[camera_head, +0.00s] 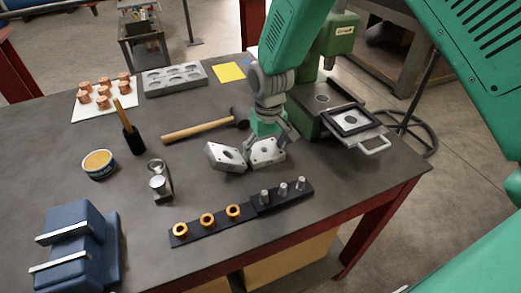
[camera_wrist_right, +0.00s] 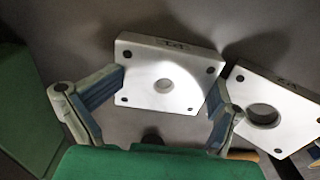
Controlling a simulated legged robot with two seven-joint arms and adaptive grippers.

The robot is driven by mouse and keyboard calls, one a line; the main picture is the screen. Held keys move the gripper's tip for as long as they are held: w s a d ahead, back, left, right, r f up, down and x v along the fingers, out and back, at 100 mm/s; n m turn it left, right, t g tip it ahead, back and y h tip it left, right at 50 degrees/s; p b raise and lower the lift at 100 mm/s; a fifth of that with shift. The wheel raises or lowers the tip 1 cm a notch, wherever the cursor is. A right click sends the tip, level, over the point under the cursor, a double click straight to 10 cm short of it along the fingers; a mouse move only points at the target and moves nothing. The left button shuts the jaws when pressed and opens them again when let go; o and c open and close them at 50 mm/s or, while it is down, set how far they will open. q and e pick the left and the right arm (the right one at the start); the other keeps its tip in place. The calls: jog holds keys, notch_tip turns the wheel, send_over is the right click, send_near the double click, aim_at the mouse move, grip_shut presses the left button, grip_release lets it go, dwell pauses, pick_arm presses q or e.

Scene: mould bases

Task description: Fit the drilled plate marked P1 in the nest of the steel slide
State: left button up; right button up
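Two pale drilled plates lie side by side on the bench. The right-hand plate (camera_head: 267,153) has the smaller centre hole and also shows in the wrist view (camera_wrist_right: 143,80). The left-hand plate (camera_head: 222,160) has the larger hole and shows at the right of the wrist view (camera_wrist_right: 248,90). Both carry small edge marks that I cannot read surely. My right gripper (camera_head: 275,142) is over the smaller-holed plate; in the wrist view its fingers (camera_wrist_right: 168,95) are spread, with that plate between and beyond them. The steel slide (camera_head: 372,138) has a black-framed nest (camera_head: 350,118). My left gripper is out of view.
A black strip (camera_head: 222,228) with copper rings and a pin rack (camera_head: 283,196) are in front. The green press (camera_head: 342,35) stands behind the slide. A blue vice-like block (camera_head: 85,250) is front left.

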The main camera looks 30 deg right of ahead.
jog(key=shift+s+d+f, duration=0.1)
jog(key=shift+s+f, duration=0.3)
jog(key=shift+f, duration=0.05)
jog(key=shift+a, duration=0.3)
jog(key=c, duration=0.8)
jog(key=shift+w+a, duration=0.35)
jog(key=shift+a, duration=0.45)
grip_shut()
jog(key=shift+w+a+r, duration=0.1)
jog(key=shift+a+r, duration=0.05)
jog(key=shift+a, duration=0.1)
jog(key=shift+r, duration=0.1)
jog(key=shift+o, duration=0.4)
grip_release()
jog(key=shift+d, duration=0.25)
jog(key=o, duration=0.7)
jog(key=shift+d, duration=0.35)
jog(key=shift+c, duration=0.2)
jog(key=o, duration=1.5)
jog(key=shift+d, duration=0.4)
jog(key=shift+a, duration=0.85)
jog(key=shift+d, duration=0.55)
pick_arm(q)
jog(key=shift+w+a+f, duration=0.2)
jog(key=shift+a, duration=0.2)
